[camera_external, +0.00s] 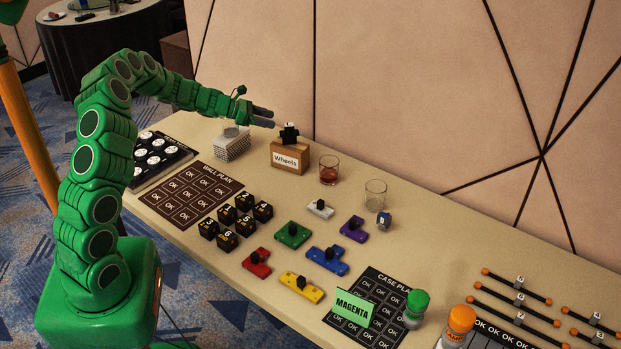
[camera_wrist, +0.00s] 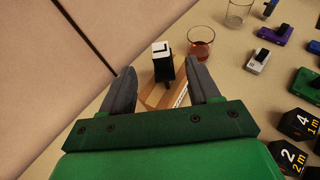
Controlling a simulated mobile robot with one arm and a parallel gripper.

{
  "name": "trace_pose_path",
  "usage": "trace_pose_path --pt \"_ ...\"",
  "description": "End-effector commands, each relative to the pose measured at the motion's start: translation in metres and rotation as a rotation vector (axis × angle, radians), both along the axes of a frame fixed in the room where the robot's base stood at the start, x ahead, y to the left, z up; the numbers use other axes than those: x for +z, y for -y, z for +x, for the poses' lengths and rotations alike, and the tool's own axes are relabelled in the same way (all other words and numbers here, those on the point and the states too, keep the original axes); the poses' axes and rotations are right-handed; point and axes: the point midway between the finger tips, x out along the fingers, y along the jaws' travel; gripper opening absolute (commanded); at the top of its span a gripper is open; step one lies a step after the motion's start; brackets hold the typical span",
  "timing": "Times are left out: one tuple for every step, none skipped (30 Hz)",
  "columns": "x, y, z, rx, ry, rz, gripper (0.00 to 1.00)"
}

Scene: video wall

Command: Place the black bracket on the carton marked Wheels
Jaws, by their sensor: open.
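The black bracket (camera_external: 289,134) stands on top of the carton marked Wheels (camera_external: 289,159), a small brown box with a white label. In the wrist view the bracket (camera_wrist: 163,62) shows a white top with a black mark, and the carton (camera_wrist: 160,96) is partly hidden below it and behind the fingers. My gripper (camera_external: 268,117) is open, just left of the bracket and slightly higher. In the wrist view the fingers of my gripper (camera_wrist: 163,82) lie to either side of the bracket, with visible gaps; neither seems to touch it.
A glass of reddish drink (camera_external: 329,170) stands close right of the carton, with an empty glass (camera_external: 375,193) beyond. A white patterned box (camera_external: 232,144) stands to the left. The wall (camera_external: 400,90) rises close behind. Black numbered cubes (camera_external: 236,220) and coloured pieces lie in front.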

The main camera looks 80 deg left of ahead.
Motion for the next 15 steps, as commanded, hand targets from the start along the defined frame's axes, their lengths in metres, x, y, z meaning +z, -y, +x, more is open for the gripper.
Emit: trace_pose_path --pt "0.003 -0.001 -0.005 0.002 0.002 0.001 0.61" --pt "0.004 -0.001 -0.008 0.002 0.001 0.001 0.61" --pt "0.005 -0.001 -0.011 0.002 0.001 0.001 0.61" --pt "0.006 -0.001 -0.013 0.001 0.001 0.000 0.61" --pt "0.006 0.000 -0.014 0.001 0.001 0.000 0.61" --pt "0.007 0.000 -0.015 0.001 0.000 0.000 0.61" --pt "0.007 0.000 -0.016 0.001 0.000 0.000 0.61" --pt "0.007 0.000 -0.016 0.001 0.000 0.000 0.61" --pt "0.007 0.000 -0.017 0.000 0.000 -0.001 0.61" --pt "0.007 0.000 -0.017 0.000 0.000 -0.001 0.61" --pt "0.007 0.000 -0.017 0.000 0.000 -0.001 0.61" --pt "0.007 0.000 -0.017 0.000 0.000 -0.001 0.61" --pt "0.007 0.000 -0.017 0.000 0.000 -0.001 0.61" --pt "0.007 0.000 -0.017 0.000 0.000 -0.001 0.61" --pt "0.007 0.000 -0.017 0.000 0.000 -0.001 0.61"
